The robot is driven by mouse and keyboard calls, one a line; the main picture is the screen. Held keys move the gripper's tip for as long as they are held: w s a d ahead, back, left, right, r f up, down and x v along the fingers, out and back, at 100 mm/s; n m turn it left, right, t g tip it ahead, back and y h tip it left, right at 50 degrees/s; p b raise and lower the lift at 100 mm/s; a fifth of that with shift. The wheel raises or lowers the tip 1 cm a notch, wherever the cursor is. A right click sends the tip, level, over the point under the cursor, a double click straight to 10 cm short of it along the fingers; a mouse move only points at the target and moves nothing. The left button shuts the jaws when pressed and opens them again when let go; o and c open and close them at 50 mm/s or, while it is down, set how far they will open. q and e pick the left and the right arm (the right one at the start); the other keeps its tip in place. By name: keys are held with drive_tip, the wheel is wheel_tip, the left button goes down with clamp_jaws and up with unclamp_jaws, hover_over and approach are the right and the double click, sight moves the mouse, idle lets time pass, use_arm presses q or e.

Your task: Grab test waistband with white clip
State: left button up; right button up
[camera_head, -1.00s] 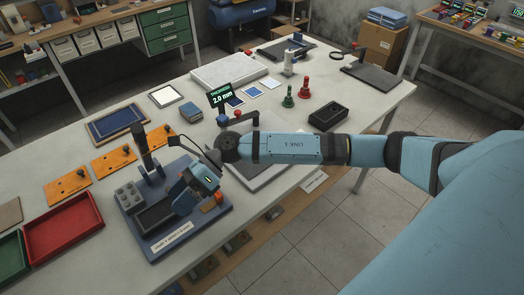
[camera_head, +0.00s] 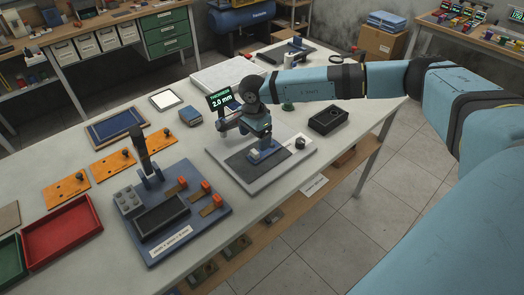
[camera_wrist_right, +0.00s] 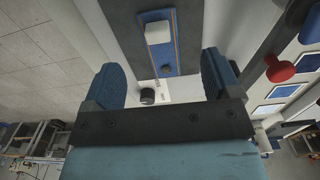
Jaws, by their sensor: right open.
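The test waistband appears as a blue strip (camera_wrist_right: 165,55) with thin orange lines in the right wrist view, lying over a dark pad. A white clip (camera_wrist_right: 158,32) sits on it; the clip also shows in the head view (camera_head: 254,154). My right gripper (camera_head: 259,142) is over the pale plate with the dark pad. Its fingers (camera_wrist_right: 165,77) are open, with the strip seen between them and nothing held. Its height above the strip is hard to judge. My right gripper hides part of the strip in the head view. My left gripper is out of view.
A blue fixture (camera_head: 222,207) with a black trough and orange blocks stands at front left. Behind the gripper is a thickness display (camera_head: 220,99) reading 2.0 mm. A black box (camera_head: 328,118) is to the right. A red tray (camera_head: 62,233) lies at left.

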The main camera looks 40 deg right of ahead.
sight(255, 151)
drive_tip(key=shift+f, duration=0.85)
wheel_tip(255, 151, down, 4)
drive_tip(key=shift+s+a+f+p, duration=0.1)
drive_tip(key=shift+s+a+p, duration=0.05)
drive_tip(key=shift+p, duration=0.65)
drive_tip(key=shift+f, duration=0.6)
drive_tip(key=c, duration=1)
drive_tip(key=shift+r, duration=0.1)
